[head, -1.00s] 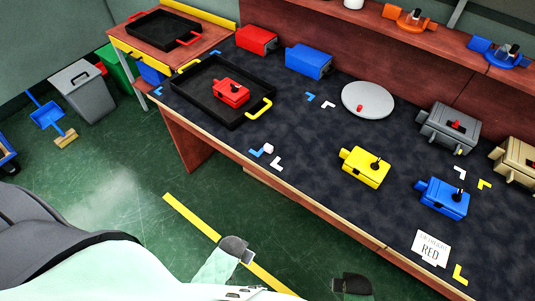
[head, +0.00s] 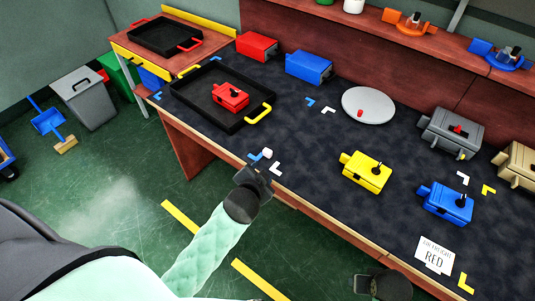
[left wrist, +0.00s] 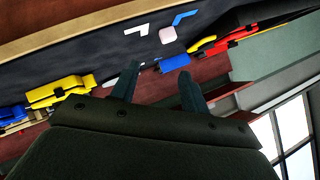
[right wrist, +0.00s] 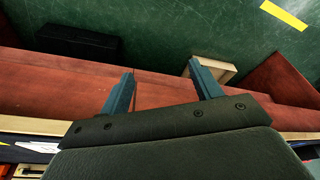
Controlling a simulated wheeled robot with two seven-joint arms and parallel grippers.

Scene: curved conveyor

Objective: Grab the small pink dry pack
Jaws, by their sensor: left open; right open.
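The small pale pink pack (head: 267,153) lies near the front edge of the dark table (head: 310,165), beside a blue corner mark and a white corner mark. It also shows in the left wrist view (left wrist: 168,35), beyond the fingertips. My left gripper (head: 257,168) is open and empty, just in front of the table edge and close to the pack, not touching it. My right gripper (head: 362,284) is open and empty, low in front of the table. The right wrist view shows its spread fingers (right wrist: 160,76) before the reddish table front.
A black tray (head: 204,116) holding a red box (head: 231,97) stands behind the pack. A yellow box (head: 365,172) and a blue box (head: 446,203) stand to the right. A round grey plate (head: 369,103) lies farther back. The table between them is clear.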

